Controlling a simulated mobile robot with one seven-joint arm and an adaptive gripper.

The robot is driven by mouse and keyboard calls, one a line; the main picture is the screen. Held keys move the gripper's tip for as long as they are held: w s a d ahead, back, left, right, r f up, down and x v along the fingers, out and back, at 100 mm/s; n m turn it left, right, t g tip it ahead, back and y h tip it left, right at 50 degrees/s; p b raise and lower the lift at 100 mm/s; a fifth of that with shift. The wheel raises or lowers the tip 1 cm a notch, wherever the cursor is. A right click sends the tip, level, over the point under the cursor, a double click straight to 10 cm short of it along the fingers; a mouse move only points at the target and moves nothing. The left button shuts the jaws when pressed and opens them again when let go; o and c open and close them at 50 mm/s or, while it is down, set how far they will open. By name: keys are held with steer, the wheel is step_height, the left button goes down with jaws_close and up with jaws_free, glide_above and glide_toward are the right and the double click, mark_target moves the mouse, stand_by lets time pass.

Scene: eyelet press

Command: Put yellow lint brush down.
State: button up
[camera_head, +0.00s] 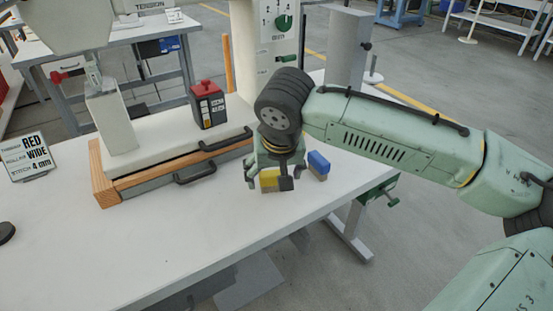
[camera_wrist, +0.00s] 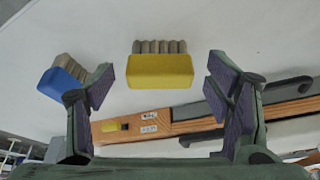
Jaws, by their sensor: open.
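The yellow lint brush (camera_head: 269,179) is at the white table top, partly hidden by my gripper in the head view. In the wrist view the yellow lint brush (camera_wrist: 160,71) shows its yellow block with a row of grey-brown bristles behind it. My gripper (camera_head: 268,184) is low over the table around the brush. In the wrist view my gripper (camera_wrist: 158,88) is open, its two pads standing apart on either side of the brush, with a gap on both sides. Whether the brush rests fully on the table I cannot tell.
A blue brush (camera_head: 318,163) stands right beside my gripper; it also shows in the wrist view (camera_wrist: 63,84). A wooden-sided press base with drawers (camera_head: 160,177) lies to the left, with a red-and-black box (camera_head: 207,106) on it. The white table (camera_head: 150,245) is clear in front.

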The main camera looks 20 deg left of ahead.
steer(key=v, duration=1)
steer(key=shift+r, duration=0.15)
steer(key=shift+s, duration=0.15)
